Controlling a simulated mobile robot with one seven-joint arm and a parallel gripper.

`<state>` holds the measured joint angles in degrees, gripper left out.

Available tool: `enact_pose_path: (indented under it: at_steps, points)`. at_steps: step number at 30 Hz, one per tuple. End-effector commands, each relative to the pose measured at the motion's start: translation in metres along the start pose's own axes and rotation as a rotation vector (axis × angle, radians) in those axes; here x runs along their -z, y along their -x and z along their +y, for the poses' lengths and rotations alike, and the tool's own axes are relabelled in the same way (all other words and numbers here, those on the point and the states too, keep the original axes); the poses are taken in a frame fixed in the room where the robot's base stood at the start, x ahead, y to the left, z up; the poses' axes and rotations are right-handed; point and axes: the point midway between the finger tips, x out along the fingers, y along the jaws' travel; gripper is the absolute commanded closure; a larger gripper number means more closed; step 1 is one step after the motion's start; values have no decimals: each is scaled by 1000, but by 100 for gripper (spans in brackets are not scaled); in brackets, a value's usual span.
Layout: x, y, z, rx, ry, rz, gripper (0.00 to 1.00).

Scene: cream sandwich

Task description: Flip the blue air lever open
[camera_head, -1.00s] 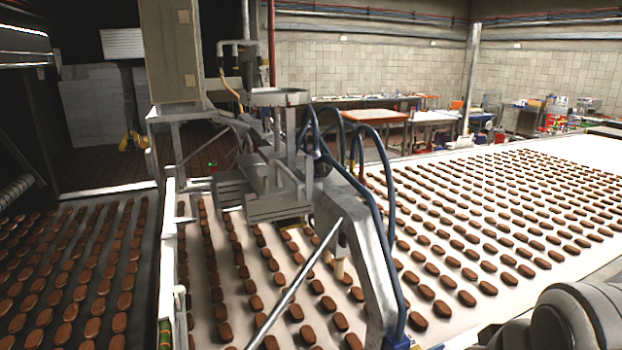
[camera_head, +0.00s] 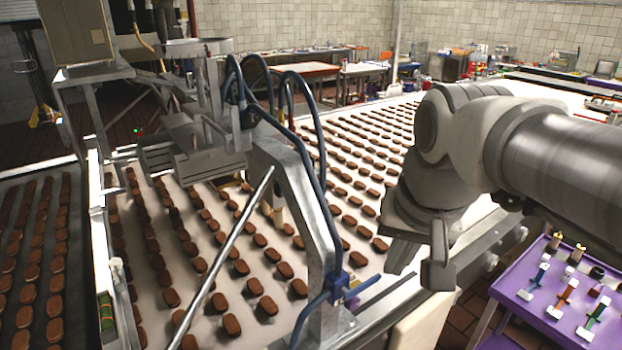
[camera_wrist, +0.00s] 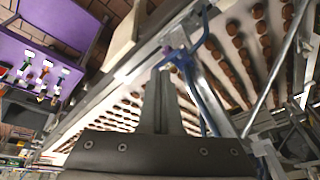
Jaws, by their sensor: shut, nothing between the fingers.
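The blue lever (camera_head: 362,287) sticks out to the right from a blue fitting (camera_head: 338,283) low on the grey metal frame, with blue hoses attached. In the wrist view, blue parts of this fitting (camera_wrist: 178,55) show just beyond my fingertips. My gripper (camera_head: 420,268) hangs to the right of the lever in the head view, pointing down, with a visible gap between them. In the wrist view my gripper (camera_wrist: 162,75) has its fingers together, with nothing held. I cannot tell the lever's exact position from these views.
A conveyor (camera_head: 225,310) carries rows of brown biscuits under the metal frame (camera_head: 315,215). A slanted metal rod (camera_head: 225,260) crosses in front. A purple-topped cart (camera_head: 540,310) with several coloured valves stands at lower right.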

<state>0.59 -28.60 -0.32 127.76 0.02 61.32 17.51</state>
Motion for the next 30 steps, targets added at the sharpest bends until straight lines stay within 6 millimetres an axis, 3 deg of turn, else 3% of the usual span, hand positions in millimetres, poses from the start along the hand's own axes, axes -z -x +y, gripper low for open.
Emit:
enact_pose_path:
  at_steps: [15,21,30]
  points:
    - [92,-24,-18,-146,-541,-218,100]
    - [111,-35,-21,-199,-673,-259,100]
    - [118,-38,-22,-220,-722,-273,100]
